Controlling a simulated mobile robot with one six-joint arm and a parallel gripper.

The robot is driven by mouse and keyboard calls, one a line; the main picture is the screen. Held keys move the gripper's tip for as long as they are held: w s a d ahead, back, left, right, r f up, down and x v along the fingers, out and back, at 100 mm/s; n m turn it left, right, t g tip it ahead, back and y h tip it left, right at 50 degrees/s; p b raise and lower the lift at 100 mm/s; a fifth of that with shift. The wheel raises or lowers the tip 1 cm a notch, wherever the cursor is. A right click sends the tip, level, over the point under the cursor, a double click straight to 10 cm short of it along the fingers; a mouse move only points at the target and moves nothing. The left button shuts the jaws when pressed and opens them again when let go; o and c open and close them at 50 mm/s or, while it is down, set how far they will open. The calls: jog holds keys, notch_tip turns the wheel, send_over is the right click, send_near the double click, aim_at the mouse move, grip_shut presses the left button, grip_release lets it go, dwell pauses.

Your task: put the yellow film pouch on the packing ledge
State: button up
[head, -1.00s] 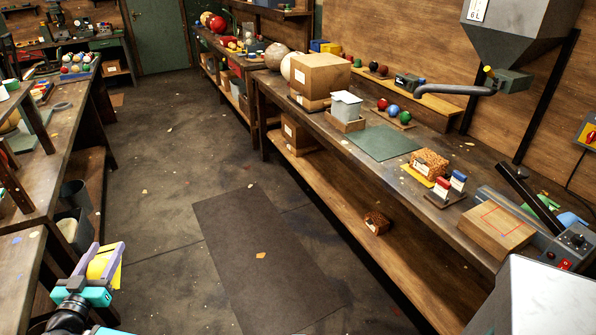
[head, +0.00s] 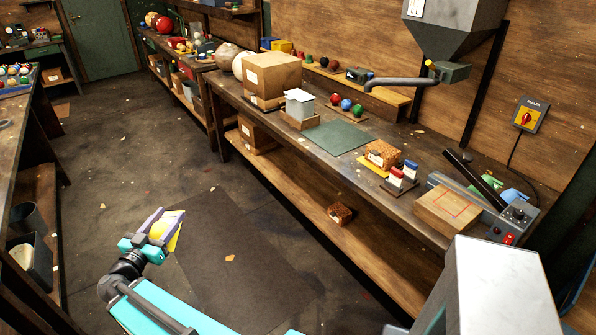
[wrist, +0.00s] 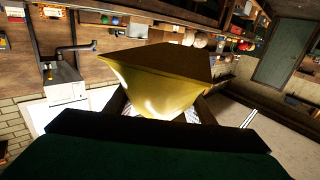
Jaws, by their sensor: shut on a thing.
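The yellow film pouch (head: 172,237) is between the fingers of my gripper (head: 168,224) in the head view, at the lower left. My gripper is shut on it and holds it up in front of the floor and dark mat. In the wrist view the pouch (wrist: 155,82) fills the middle, glossy and wide at its far end; it hides much of the fingers. A low wooden block with a red outlined square (head: 446,207), which may be the packing ledge, sits on the right bench beside the sealer. Its top is bare and well away from my gripper.
The floor between the benches is open.

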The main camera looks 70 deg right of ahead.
jog(key=s+d+m+g, duration=0.1)
jog(key=s+d, duration=0.3)
jog(key=s+d+m+g+p, duration=0.1)
jog(key=s+d+g, duration=0.1)
jog(key=s+d, duration=0.2)
jog(key=s+d+m+g+p, duration=0.1)
jog(key=s+d+g, duration=0.1)
jog(key=s+d, duration=0.2)
jog(key=shift+s+d+r, duration=0.25)
jog(key=shift+s+d, duration=0.05)
jog(key=shift+d, duration=0.2)
jog(key=s+d+m+g+y+p, duration=0.1)
jog(key=s+d+m+g+p, duration=0.2)
jog(key=s, duration=0.8)
jog(key=s+d+m+g+y, duration=0.1)
jog(key=s+d+g+y, duration=0.3)
jog(key=s, duration=0.6)
jog(key=s+d+m+g+h+p, duration=0.15)
jog(key=s+d, duration=0.35)
jog(key=s, duration=0.6)
jog(key=s+m+g+y, duration=0.1)
jog(key=s, duration=0.5)
jog(key=s+m+g+y+p, duration=0.1)
jog(key=s+y, duration=0.1)
jog(key=s, duration=0.4)
jog(key=s+m+g+y+p, duration=0.1)
jog(key=s+m, duration=0.1)
jog(key=s, duration=0.3)
jog(key=shift+s+a+r+y, duration=0.25)
jog(key=shift+s+a, duration=0.15)
